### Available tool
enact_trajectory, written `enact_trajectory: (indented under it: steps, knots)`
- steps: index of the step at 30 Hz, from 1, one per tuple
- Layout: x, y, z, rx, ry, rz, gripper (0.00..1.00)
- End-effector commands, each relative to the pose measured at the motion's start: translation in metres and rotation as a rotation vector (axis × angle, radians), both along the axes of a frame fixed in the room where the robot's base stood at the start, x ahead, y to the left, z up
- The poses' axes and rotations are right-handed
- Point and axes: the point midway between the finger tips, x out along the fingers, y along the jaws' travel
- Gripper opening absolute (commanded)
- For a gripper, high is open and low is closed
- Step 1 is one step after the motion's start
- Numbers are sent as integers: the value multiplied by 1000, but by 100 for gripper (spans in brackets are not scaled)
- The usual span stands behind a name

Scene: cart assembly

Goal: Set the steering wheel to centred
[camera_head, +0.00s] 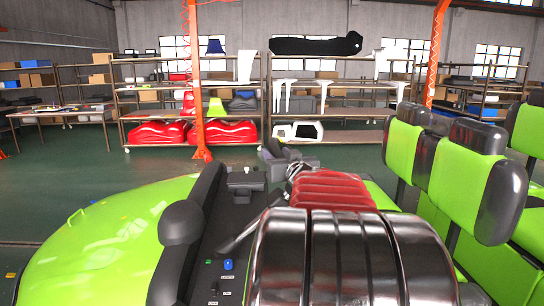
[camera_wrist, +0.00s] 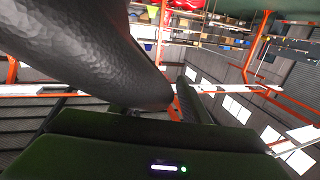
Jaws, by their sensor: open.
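The steering wheel is hard to make out in the head view, where my arm covers much of the space over the dashboard (camera_head: 240,207). A dark slanted bar (camera_head: 248,236) shows there beside my arm; I cannot tell if it is part of the wheel. In the wrist view, a thick black textured curved piece, which looks like the steering wheel (camera_wrist: 90,45), fills the upper left, very close. My gripper (camera_wrist: 158,108) is open, with its dark body along the bottom. The curved piece passes close in front of it; I cannot tell whether they touch. The wheel's angle cannot be read.
The green cart front (camera_head: 110,235) is at left, and green and black seats (camera_head: 465,175) are at right. A blue knob (camera_head: 228,265) sits on the dashboard. Shelves (camera_head: 190,145) and an orange post (camera_head: 196,80) stand behind. Green floor is open between cart and shelves.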

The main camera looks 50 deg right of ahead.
Motion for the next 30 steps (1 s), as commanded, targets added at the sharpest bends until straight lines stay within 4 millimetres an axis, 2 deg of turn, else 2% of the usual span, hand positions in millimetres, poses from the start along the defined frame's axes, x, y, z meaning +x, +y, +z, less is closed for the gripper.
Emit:
enact_trajectory:
  steps: [2, 20, 25, 26, 27, 30]
  knots:
    - [0, 0, 0, 0, 0, 0, 43]
    - [0, 1, 0, 1, -1, 2, 0]
    - [1, 2, -1, 2, -1, 3, 0]
    - [2, 17, 1, 1, -2, 10, 0]
    - [2, 10, -1, 2, -2, 6, 0]
    - [1, 5, -2, 2, -1, 7, 0]
